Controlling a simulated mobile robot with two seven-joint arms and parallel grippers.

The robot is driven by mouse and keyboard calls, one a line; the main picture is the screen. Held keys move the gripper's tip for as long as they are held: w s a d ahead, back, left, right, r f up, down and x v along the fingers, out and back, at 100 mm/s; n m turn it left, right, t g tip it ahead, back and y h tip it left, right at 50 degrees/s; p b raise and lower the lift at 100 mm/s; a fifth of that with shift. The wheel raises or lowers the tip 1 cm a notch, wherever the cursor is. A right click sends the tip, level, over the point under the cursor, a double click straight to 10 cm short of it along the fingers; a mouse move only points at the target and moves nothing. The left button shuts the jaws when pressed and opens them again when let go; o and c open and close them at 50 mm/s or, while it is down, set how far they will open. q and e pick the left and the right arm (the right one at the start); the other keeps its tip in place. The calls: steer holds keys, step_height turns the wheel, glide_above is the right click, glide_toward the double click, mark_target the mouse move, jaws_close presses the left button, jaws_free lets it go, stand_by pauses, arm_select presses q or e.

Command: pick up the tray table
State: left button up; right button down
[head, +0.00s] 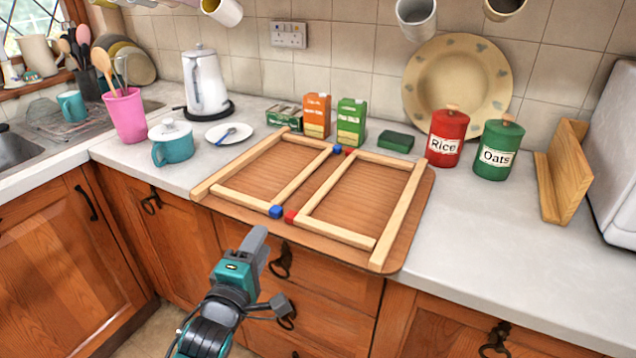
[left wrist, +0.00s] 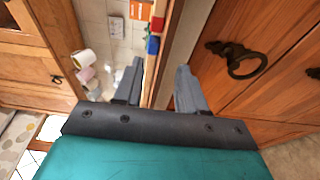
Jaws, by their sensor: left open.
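The tray table (head: 362,195) lies flat on the worktop, a brown board with rounded corners. Two pale wooden leg frames lie folded on its upper face, with small red and blue end blocks near the middle. Its front edge reaches over the drawers. My left gripper (head: 262,241) is in front of the drawers, below and apart from the board's front edge. In the left wrist view my left gripper (left wrist: 158,82) has its two fingers spread with nothing held. The blue and red blocks show beyond the fingers. My right gripper is not in view.
A teal pot (head: 172,142) and a saucer (head: 229,134) stand left of the tray table. Cartons (head: 317,115) and a green sponge (head: 396,141) are behind it. The red Rice tin (head: 447,138) and green Oats tin (head: 498,149) stand right. The front right worktop is clear.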

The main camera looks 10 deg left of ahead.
arm_select(q)
steer(key=w, duration=0.4)
steer(key=shift+w+d+f, duration=0.25)
steer(key=shift+w+d, duration=0.1)
steer(key=shift+w, duration=0.05)
steer(key=shift+c, duration=0.2)
jaws_close()
steer(key=shift+r, duration=0.25)
